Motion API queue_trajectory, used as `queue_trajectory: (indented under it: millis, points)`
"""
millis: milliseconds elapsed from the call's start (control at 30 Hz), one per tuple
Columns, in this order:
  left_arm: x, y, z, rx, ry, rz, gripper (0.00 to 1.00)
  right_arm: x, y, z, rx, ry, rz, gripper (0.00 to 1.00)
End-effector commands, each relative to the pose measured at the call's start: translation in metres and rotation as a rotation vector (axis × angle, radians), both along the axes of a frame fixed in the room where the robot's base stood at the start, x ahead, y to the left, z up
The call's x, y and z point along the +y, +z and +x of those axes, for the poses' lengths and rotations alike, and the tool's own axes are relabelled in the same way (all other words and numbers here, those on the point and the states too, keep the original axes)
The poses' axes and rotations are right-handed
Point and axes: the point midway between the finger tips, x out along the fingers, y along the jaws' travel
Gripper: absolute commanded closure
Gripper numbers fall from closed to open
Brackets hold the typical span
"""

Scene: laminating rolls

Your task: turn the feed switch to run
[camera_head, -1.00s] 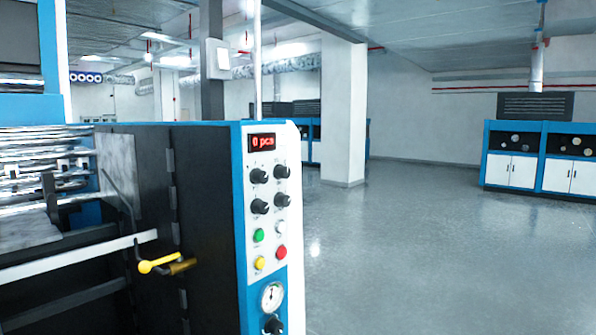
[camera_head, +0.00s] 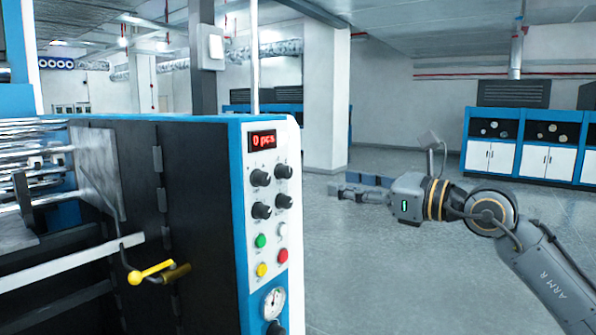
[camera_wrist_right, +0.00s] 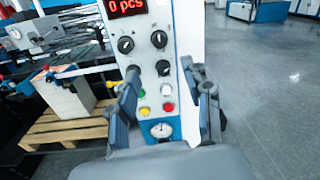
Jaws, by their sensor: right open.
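The control panel (camera_head: 271,228) is the white face on the blue end of the machine, with a red "0 pcs" display on top. It carries black knobs in two rows: upper left (camera_head: 260,177), upper right (camera_head: 284,171), lower left (camera_head: 261,210) and lower right (camera_head: 283,201). Their labels are too small to read, so I cannot tell which is the feed switch. My right gripper (camera_head: 336,190) is open and empty, to the right of the panel. In the right wrist view the panel and knobs show ahead, between and above the open fingers (camera_wrist_right: 166,88). My left gripper is out of view.
Below the knobs are green (camera_head: 260,241), yellow (camera_head: 262,270), white and red (camera_head: 283,255) buttons and a gauge (camera_head: 273,302). A yellow-handled lever (camera_head: 150,271) sticks out at left. A wooden pallet (camera_wrist_right: 68,126) is on the floor. Floor at right is clear.

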Motion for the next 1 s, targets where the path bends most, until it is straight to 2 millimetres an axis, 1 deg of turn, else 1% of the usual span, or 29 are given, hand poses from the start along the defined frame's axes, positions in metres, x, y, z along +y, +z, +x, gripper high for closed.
queue_trajectory:
  millis: [33,300,500,700,1000]
  points:
    - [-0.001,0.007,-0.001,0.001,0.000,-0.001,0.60,0.009,0.004,0.005,0.002,0.004,0.002,0.51]
    - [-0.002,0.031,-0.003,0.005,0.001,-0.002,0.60,0.054,0.005,0.042,0.003,0.004,0.004,0.51]
    - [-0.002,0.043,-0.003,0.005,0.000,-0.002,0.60,0.080,0.004,0.065,0.003,0.002,0.004,0.51]
    - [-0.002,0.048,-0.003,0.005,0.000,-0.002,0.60,0.092,0.002,0.075,0.002,0.001,0.004,0.51]
    - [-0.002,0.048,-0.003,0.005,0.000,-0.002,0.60,0.094,0.001,0.077,0.002,0.000,0.004,0.51]
